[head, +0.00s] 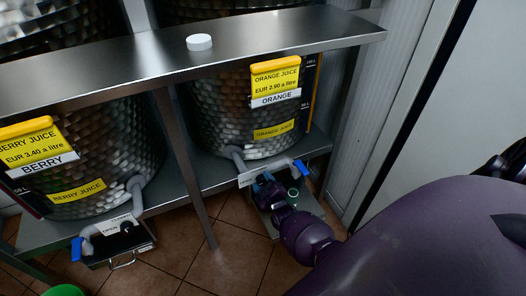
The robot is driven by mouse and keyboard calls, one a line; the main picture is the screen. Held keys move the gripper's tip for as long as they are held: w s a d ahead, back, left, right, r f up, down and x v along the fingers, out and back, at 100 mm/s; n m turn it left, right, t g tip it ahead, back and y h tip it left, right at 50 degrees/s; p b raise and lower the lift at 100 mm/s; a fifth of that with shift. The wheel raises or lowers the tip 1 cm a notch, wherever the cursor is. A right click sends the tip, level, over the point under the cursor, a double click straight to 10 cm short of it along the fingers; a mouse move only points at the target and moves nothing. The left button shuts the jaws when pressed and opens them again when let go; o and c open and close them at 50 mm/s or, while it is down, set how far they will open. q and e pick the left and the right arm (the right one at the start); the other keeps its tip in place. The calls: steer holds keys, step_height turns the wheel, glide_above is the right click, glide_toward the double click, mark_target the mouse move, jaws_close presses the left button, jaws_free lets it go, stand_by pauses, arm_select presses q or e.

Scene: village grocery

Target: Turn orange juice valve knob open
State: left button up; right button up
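The orange juice tank (222,115) is a steel drum at the centre right, with yellow ORANGE JUICE labels. A grey valve pipe (236,155) comes from its lower front. A blue knob-like part (302,167) shows at the right of this valve, beside a white label strip (249,177). My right gripper (265,181) is at the valve, just below the strip, and covers part of it. Its fingers are small and dark, so I cannot tell whether they are open or touch the valve. My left gripper is not in view.
The berry juice tank (125,140) stands at the left, with its own valve and blue knob (76,248). A metal shelf (120,55) runs above both tanks and carries a white round lid (199,42). A shelf post (185,160) stands between the tanks.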

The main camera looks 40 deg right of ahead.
steer(key=shift+o, duration=1.3)
steer(key=shift+s, duration=0.1)
steer(key=shift+s+a, duration=0.1)
steer(key=shift+s, duration=0.15)
steer(key=p+v, duration=0.2)
steer(key=v, duration=0.8)
